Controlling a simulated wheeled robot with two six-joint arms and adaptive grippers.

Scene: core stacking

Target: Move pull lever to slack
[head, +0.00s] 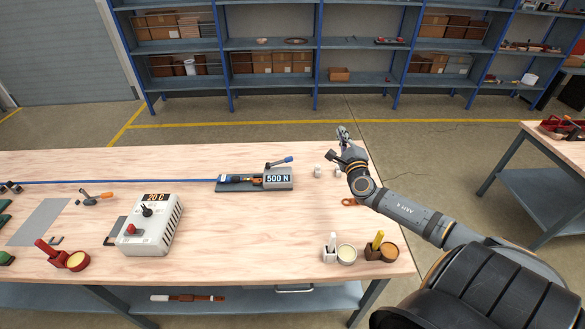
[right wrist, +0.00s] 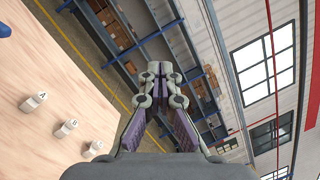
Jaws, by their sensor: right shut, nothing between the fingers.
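The lever points to the right and slightly toward the back. A blue cable (head: 120,182) runs left from the unit's clamp. My right gripper (head: 343,132) is to the right of the lever and beyond it, above the table's back right edge, apart from the lever. Its fingers (right wrist: 160,72) are shut and empty in the right wrist view. A blue tip (right wrist: 4,30) shows at that view's left edge, perhaps the lever's grip. My left gripper is not in view.
Small pale lettered blocks (right wrist: 67,127) stand on the table near my right gripper. A 20 C control box (head: 150,226) stands left of centre. Cups and holders (head: 347,254) stand at the front right. The table's middle is clear.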

